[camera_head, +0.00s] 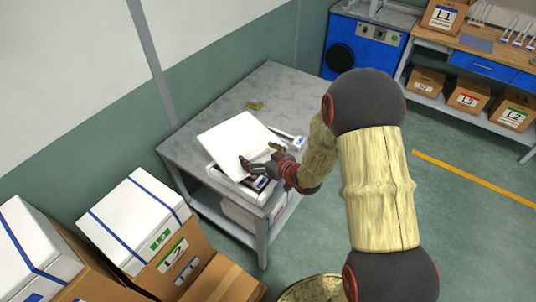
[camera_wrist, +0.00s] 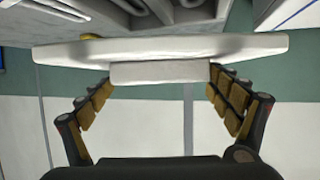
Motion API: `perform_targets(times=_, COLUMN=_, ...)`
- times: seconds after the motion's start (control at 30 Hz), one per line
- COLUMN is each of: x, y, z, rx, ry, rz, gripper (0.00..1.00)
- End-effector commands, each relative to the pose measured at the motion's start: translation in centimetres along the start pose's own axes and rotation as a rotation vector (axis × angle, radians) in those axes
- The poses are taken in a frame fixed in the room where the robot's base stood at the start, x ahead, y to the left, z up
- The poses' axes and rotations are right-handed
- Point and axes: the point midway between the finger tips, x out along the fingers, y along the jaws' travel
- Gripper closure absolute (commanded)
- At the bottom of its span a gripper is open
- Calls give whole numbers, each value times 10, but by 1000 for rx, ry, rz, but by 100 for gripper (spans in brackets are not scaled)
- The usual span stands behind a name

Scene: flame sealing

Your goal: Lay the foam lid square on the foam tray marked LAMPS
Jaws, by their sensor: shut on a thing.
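The white foam lid (camera_head: 236,140) is held by my gripper (camera_head: 262,164) over the near part of the grey metal table. It looks tilted and turned relative to what is below. In the wrist view the lid (camera_wrist: 60,54) is a pale slab seen edge-on, with a raised block (camera_wrist: 160,72) between the fingers of my gripper (camera_wrist: 160,82), which is shut on it. A white tray-like thing (camera_head: 252,191) with a dark label lies under the lid, mostly hidden. I cannot read its marking, nor tell whether the lid touches it.
The table (camera_head: 275,90) is bare at its far side except for a small brass-coloured block (camera_head: 254,105). White-topped cartons (camera_head: 135,215) stand at lower left. A blue machine (camera_head: 362,45) stands behind.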

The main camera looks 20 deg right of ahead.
Motion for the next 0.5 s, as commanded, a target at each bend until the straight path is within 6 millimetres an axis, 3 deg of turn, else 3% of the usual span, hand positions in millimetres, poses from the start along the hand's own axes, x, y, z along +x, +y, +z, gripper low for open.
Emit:
perform_targets(times=0.03, x=-2, y=11, z=-3, rx=-15, ry=0, rz=-33, gripper=35)
perform_targets(times=0.2, x=-10, y=30, z=2, rx=-65, ry=-1, rz=-162, gripper=35)
perform_targets(times=0.5, x=-27, y=46, z=16, rx=-113, ry=-1, rz=-280, gripper=35)
